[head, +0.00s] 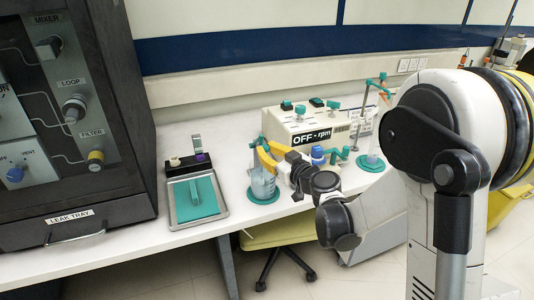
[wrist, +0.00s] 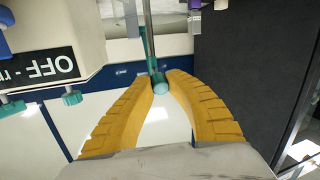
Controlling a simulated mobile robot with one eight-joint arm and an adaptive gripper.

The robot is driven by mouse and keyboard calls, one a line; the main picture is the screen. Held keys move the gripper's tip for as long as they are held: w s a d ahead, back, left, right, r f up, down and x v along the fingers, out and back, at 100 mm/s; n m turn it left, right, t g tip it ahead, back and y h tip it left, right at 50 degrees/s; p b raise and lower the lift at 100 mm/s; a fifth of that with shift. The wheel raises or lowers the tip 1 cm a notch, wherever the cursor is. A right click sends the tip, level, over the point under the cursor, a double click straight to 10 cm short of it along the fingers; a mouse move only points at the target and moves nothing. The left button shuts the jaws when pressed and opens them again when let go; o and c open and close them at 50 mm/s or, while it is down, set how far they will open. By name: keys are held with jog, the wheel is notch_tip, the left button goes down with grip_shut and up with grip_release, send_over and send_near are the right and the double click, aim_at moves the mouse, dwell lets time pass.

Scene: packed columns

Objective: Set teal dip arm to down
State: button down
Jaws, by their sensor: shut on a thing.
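My gripper (head: 265,157) is at the small glass beaker station in front of the white "OFF - rpm" box. In the wrist view its yellow fingertips (wrist: 160,84) are shut on the teal dip arm (wrist: 157,76), with the arm's round end between them. A metal rod (wrist: 149,25) runs away from it. In the head view a little of the teal arm (head: 261,142) shows beside the fingers, above the beaker (head: 262,182) on its teal base (head: 263,198). The fingers hide much of the arm there.
The "OFF - rpm" box (head: 322,124) stands close behind, with teal knobs on top. A balance with a teal plate (head: 195,197) is to the left, beside a dark cabinet (head: 70,120).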

jog(key=shift+f, duration=0.1)
jog(key=c, duration=1.3)
grip_release()
jog(key=shift+o, duration=0.2)
jog(key=v, duration=1.2)
